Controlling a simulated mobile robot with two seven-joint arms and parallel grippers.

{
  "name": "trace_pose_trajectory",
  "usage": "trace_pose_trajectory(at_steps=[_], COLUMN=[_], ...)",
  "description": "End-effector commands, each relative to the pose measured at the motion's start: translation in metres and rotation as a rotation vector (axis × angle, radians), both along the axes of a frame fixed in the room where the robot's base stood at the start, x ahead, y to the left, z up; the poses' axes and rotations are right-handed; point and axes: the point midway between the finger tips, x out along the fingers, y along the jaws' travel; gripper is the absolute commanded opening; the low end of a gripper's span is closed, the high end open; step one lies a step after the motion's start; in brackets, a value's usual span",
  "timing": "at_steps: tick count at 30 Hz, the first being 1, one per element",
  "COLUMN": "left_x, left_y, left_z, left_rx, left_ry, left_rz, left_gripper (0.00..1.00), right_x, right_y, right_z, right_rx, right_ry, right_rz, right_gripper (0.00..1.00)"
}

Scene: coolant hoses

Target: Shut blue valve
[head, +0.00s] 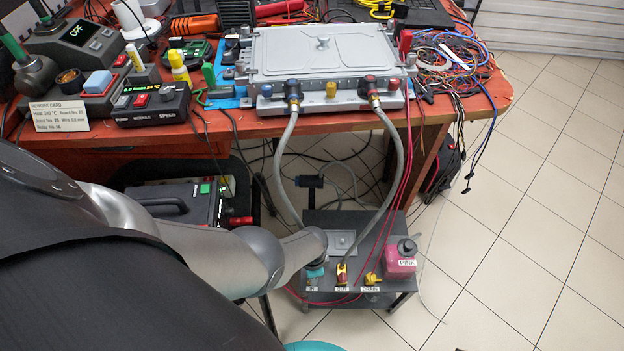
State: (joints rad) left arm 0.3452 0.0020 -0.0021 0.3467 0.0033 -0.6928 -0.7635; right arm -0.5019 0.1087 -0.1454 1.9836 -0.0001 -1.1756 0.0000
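The blue valve (315,272) is a teal-blue part at the front left of a low dark unit (325,221) on the floor, above a small white label. The end of my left arm is right over it, and my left gripper (317,261) is a dark shape at or just above the valve. The arm hides most of the valve, so I cannot tell its handle's angle or whether the fingers touch it. The finger gap does not show. A red-and-yellow valve (342,273) and a yellow valve (372,279) stand to its right. My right gripper is out of view.
Two grey hoses (391,165) run from the metal plate (325,55) on the table to the unit. Thin red wires (401,190) cross near the valves. A pink container (400,262) stands on the unit's right. Tiled floor at right is clear.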

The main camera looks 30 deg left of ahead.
Motion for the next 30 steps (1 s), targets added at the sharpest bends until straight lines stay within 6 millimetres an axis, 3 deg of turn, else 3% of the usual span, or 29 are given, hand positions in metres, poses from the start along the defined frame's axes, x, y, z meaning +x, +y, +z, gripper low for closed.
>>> trace_pose_trajectory(at_steps=[14, 15, 22, 30], left_x=[0.0019, 0.0019, 0.0020, 0.0034], left_y=[-0.0005, -0.0005, 0.0000, 0.0023], left_z=[0.0006, 0.0006, 0.0005, 0.0008], left_rx=[0.000, 0.000, 0.001, 0.004], left_ry=[-0.004, -0.004, -0.005, -0.009], left_rz=[-0.014, -0.014, -0.013, -0.012], left_gripper=[0.00, 0.36, 0.62, 0.62], right_x=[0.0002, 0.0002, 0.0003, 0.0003], right_y=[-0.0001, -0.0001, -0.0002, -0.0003], right_z=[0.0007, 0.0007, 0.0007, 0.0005], right_rx=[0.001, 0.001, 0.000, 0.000], right_ry=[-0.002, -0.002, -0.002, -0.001], right_rz=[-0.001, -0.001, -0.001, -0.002], right_gripper=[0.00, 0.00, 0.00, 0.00])
